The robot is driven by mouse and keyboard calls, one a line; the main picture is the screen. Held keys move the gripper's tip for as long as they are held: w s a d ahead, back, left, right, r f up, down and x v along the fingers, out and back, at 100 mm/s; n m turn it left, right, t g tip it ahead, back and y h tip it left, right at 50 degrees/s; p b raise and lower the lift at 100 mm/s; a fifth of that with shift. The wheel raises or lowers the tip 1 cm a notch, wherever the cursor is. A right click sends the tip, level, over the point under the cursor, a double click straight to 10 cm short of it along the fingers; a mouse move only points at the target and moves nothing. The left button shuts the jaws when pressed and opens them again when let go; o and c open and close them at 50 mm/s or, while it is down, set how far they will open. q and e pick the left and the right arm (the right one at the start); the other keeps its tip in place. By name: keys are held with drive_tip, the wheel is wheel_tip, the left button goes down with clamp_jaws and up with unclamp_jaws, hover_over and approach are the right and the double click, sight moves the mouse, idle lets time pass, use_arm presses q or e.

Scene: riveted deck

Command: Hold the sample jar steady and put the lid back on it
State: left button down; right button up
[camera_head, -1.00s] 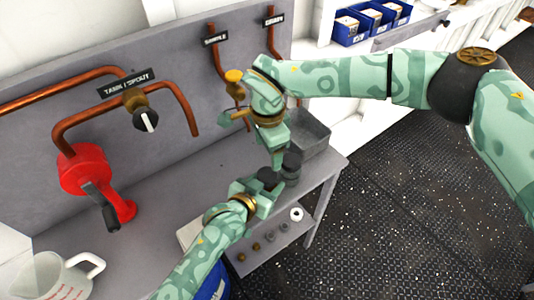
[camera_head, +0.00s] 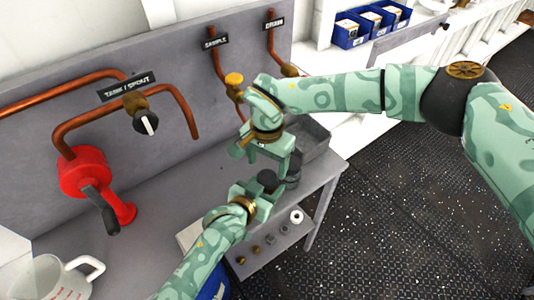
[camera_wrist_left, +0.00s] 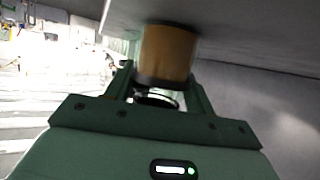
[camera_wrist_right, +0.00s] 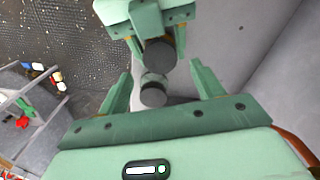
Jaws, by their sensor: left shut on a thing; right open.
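My left gripper (camera_head: 266,190) is shut on the sample jar (camera_wrist_left: 168,52), an amber cylinder with a dark band, above the bench. A dark round top shows on it in the head view (camera_head: 268,178) and the right wrist view (camera_wrist_right: 160,53). I cannot tell whether this top is the lid or the jar's mouth. My right gripper (camera_head: 272,158) is open and empty, just above and beside the jar. Its spread fingers also show in the right wrist view (camera_wrist_right: 163,78). A second dark-topped cylinder (camera_wrist_right: 153,92) stands close by, apart from the right fingers; the head view shows it partly hidden (camera_head: 293,168).
A grey bin (camera_head: 315,140) stands behind the grippers at the bench's right end. Copper pipes run along the back panel. Small parts lie on the shelf (camera_head: 275,250) below.

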sight(267, 177)
wheel_tip(267, 177, down, 5)
drive_tip(key=shift+r, duration=0.1)
idle(0.3)
drive_tip(key=c, duration=1.1)
drive_tip(key=m, duration=0.5)
drive_tip(key=shift+m, duration=0.3)
drive_tip(key=m, duration=0.4)
drive_tip(key=o, duration=1.1)
